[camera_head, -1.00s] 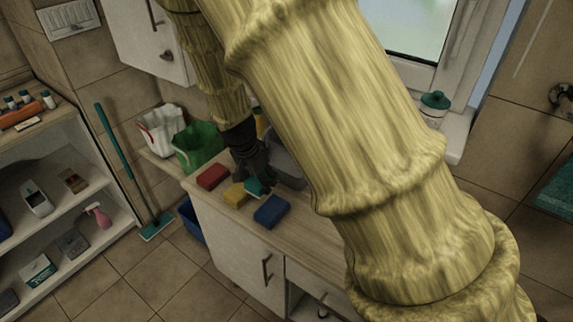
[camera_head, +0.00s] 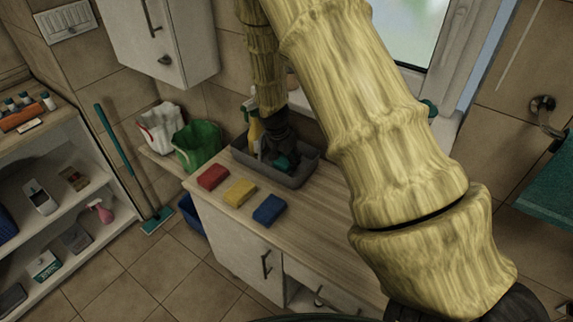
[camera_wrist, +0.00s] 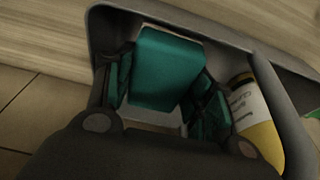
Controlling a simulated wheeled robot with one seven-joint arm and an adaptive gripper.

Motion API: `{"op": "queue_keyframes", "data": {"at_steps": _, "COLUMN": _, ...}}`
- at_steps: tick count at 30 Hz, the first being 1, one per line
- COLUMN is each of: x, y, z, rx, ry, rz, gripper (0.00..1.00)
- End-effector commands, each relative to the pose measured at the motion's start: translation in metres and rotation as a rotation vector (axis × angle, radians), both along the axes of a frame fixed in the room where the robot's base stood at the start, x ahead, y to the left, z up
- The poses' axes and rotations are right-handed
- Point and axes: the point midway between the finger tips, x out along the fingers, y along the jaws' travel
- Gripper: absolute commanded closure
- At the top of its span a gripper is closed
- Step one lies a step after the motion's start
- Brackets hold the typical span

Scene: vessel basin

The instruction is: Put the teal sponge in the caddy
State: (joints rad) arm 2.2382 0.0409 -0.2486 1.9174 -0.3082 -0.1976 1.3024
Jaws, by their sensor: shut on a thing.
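The caddy (camera_head: 297,180) is a grey open bin on the counter. The gripper and sponge are over or inside its opening; how far the sponge is above the floor of the caddy I cannot tell.
A yellow bottle (camera_wrist: 258,125) stands in the caddy beside my gripper. Red (camera_head: 212,176), yellow (camera_head: 239,193) and blue (camera_head: 269,209) sponges lie on the counter (camera_head: 320,228) in front of the caddy. A green bucket (camera_head: 198,145) and a white container (camera_head: 160,128) stand to the left.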

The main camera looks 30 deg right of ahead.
Motion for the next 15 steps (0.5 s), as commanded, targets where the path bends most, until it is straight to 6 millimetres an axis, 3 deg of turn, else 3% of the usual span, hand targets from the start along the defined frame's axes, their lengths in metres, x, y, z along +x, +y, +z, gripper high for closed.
{"op": "queue_keyframes", "data": {"at_steps": 8, "x": 0.0, "y": 0.0, "z": -0.012, "rx": 0.0, "ry": 0.0, "rz": 0.0, "gripper": 0.62}}
{"op": "queue_keyframes", "data": {"at_steps": 15, "x": 0.0, "y": 0.0, "z": -0.035, "rx": 0.0, "ry": 0.0, "rz": 0.001, "gripper": 0.62}}
